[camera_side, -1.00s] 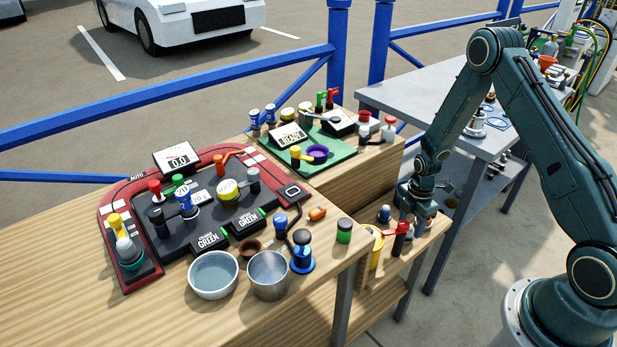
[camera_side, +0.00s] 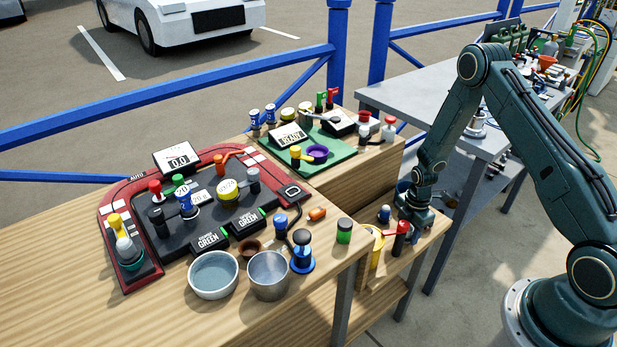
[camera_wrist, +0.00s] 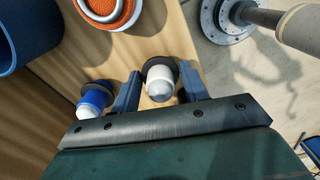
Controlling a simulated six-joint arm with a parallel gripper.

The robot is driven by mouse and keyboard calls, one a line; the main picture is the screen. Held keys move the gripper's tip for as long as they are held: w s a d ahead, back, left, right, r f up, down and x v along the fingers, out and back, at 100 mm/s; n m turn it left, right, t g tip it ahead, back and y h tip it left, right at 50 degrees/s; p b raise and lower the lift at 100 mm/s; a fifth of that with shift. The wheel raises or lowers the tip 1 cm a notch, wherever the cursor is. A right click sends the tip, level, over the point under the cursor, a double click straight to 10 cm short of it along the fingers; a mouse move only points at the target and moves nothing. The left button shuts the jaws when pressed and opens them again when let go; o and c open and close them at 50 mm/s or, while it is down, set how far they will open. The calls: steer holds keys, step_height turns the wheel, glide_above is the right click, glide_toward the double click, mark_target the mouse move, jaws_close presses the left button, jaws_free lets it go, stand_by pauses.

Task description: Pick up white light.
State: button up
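The white light (camera_wrist: 160,86) is a small clear-white dome on a dark round base, standing on the wooden surface in the wrist view. My gripper (camera_wrist: 160,88) is open. Its two blue fingers stand on either side of the white light, with a visible gap on each side. In the side view my gripper (camera_side: 414,214) is low over the small wooden shelf on the right and hides the white light. A blue light (camera_wrist: 93,100) with a white part stands just outside the left finger. It also shows in the side view (camera_side: 384,214).
An orange-topped round thing with a white rim (camera_wrist: 108,8) and a large blue round thing (camera_wrist: 22,30) lie beyond the fingers. A red-topped dark cylinder (camera_side: 401,236) and a yellow ring-shaped thing (camera_side: 376,246) are on the shelf. The main table is crowded.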

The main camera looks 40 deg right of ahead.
steer(key=c, duration=0.5)
steer(key=shift+o, duration=0.2)
steer(key=shift+r, duration=0.1)
step_height(320, 180, up, 20)
stand_by(0.5)
stand_by(0.6)
